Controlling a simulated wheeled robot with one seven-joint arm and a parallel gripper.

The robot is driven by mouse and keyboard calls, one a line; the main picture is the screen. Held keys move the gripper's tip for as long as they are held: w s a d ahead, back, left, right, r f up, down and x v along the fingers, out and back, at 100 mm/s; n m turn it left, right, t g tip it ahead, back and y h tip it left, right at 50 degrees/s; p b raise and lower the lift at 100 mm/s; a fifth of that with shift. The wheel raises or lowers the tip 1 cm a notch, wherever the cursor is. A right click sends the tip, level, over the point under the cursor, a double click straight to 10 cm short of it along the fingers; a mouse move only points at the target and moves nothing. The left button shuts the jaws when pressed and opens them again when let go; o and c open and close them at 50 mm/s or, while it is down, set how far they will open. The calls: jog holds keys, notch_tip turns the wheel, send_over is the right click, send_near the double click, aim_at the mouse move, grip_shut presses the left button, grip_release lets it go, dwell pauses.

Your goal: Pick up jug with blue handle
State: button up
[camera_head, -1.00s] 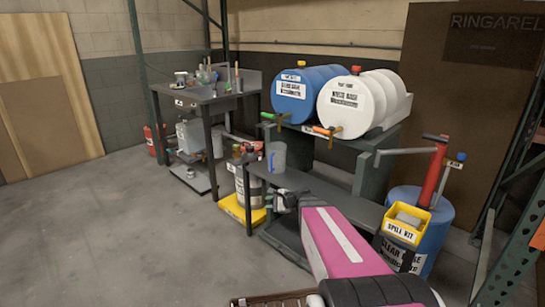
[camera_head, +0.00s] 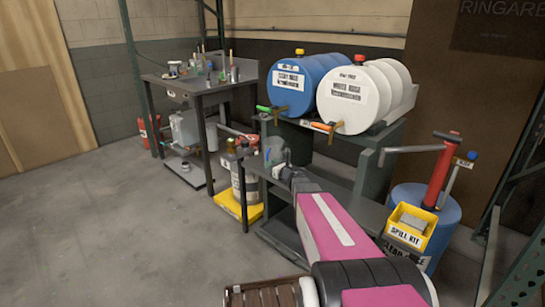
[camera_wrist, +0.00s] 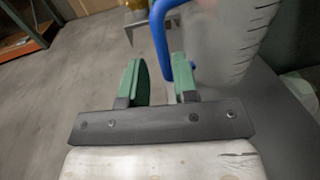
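The jug (camera_head: 279,151) is a grey, see-through measuring vessel with a blue handle (camera_head: 267,156). It stands upright on the lower shelf of the drum stand, below the drum taps. In the wrist view the jug body (camera_wrist: 228,40) with its dark scale marks fills the upper right, and the blue handle (camera_wrist: 158,35) curves down toward the fingers. My gripper (camera_wrist: 158,65) is open, its two green fingers apart, with the handle's lower end near the gap, closer to the right finger. In the head view my gripper (camera_head: 284,173) is beside the jug, small and partly hidden by my arm.
A yellow spill kit (camera_head: 409,228) stands at right. A metal container (camera_head: 243,183) on a yellow base (camera_head: 238,208) stands left. Floor at left is clear.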

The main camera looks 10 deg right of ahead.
aim_at(272, 155)
jog(key=shift+x, duration=3.05)
jog(key=shift+d, duration=0.15)
grip_shut()
